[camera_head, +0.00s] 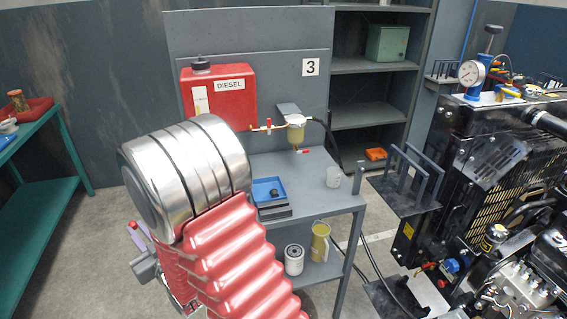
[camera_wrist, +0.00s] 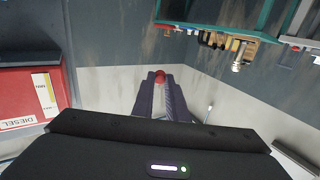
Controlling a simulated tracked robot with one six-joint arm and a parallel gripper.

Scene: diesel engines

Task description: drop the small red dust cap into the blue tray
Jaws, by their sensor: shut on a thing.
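The small red dust cap (camera_wrist: 160,77) shows in the wrist view between the tips of my gripper (camera_wrist: 160,84), which is shut on it. The tray is not in the wrist view. My gripper is left of the bench, apart from the tray.
A red diesel tank (camera_head: 220,97) and a fuel filter (camera_head: 295,131) are at the back of the bench (camera_head: 318,200). A green table (camera_head: 45,190) is at far left. An engine (camera_head: 490,170) fills the right.

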